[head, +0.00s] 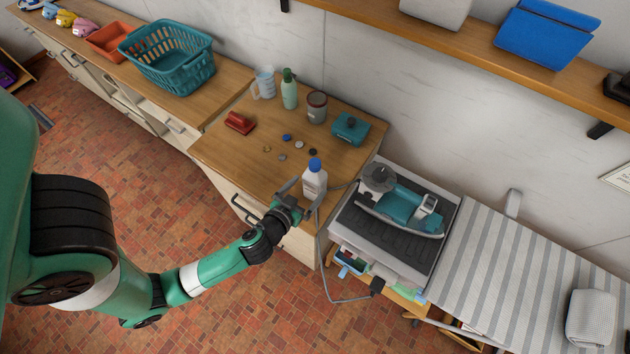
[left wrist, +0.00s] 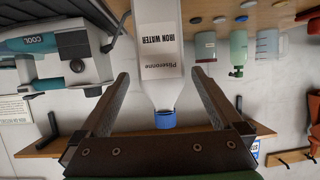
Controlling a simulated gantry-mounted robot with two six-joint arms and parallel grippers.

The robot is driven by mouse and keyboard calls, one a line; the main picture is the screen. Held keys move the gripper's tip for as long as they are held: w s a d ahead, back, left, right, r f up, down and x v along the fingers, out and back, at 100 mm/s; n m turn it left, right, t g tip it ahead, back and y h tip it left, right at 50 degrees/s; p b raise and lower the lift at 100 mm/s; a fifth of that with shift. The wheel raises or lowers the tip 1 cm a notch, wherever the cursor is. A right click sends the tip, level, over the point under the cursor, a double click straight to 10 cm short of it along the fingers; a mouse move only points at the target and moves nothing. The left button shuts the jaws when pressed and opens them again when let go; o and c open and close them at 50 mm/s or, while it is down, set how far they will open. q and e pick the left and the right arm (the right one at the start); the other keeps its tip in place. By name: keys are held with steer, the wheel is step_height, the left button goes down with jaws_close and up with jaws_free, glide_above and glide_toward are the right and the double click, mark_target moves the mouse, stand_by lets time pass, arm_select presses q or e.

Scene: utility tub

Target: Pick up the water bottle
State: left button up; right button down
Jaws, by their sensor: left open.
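The water bottle (head: 315,182) is white with a blue cap and stands upright near the front corner of the wooden counter. In the left wrist view, which is upside down, the bottle (left wrist: 158,60) shows a label reading "IRON WATER". My left gripper (head: 303,196) is open at the bottle's near side. In the wrist view its two fingers (left wrist: 160,82) lie to either side of the bottle, with visible gaps, so it is not gripped. My right gripper is not in view.
The counter (head: 222,145) also holds a green bottle (head: 289,90), a measuring cup (head: 264,84), a jar (head: 317,106), a teal box (head: 351,128), a red brush-like item (head: 240,122) and several small discs. An iron (head: 400,206) rests right of the bottle, beside a striped ironing board (head: 500,250).

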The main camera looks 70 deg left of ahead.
mark_target(310, 184)
arm_select(q)
steer(key=shift+p+x, duration=0.5)
steer(key=shift+x, duration=2.15)
steer(key=shift+r, duration=0.25)
jaws_close()
